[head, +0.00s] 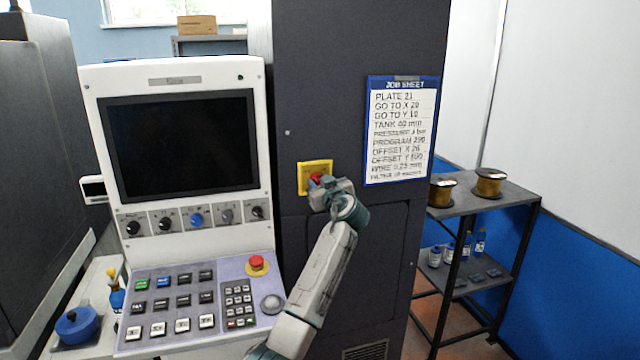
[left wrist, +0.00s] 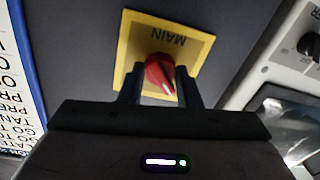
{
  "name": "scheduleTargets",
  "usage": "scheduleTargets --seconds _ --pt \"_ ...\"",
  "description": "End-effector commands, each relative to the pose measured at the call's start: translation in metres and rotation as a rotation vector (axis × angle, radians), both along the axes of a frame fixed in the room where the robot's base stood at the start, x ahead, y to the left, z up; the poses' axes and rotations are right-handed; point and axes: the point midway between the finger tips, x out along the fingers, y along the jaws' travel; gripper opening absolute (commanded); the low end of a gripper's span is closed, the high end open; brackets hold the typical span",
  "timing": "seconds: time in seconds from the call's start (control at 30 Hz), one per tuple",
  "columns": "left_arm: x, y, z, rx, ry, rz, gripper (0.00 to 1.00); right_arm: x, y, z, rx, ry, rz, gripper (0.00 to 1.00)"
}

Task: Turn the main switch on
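The main switch is a red knob (head: 316,178) on a yellow plate (head: 304,186) on the dark cabinet front, right of the console. In the left wrist view the plate (left wrist: 193,45) reads "MAIN" upside down, and the red knob (left wrist: 158,70) has a white mark at its lower end. My left gripper (head: 318,192) is at the switch. In the left wrist view its two fingers (left wrist: 160,80) lie on either side of the knob, with no clear gap, so it appears shut on it. In the head view my gripper hides part of the plate. My right gripper is not in view.
The console (head: 180,240) stands at left with a dark screen, a row of knobs, keys and a red emergency button (head: 256,264). A job sheet (head: 402,130) hangs right of the switch. A shelf (head: 470,200) with spools and bottles stands farther right.

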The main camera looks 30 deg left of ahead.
Motion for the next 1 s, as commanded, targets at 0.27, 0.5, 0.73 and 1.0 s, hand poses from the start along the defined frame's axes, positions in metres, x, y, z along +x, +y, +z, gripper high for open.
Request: scheduleTargets --seconds 0.27,0.5,0.73,1.0 --pt "0.0 0.0 -0.001 0.005 0.007 0.0 0.08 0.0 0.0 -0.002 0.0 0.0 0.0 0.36" --pt "0.0 0.0 -0.003 0.061 0.071 0.0 0.08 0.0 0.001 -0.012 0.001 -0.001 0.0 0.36" --pt "0.0 0.0 -0.005 0.175 0.205 0.0 0.08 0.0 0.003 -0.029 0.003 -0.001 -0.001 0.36" --pt "0.0 0.0 -0.004 0.342 0.401 0.001 0.08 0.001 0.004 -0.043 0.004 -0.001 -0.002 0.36"
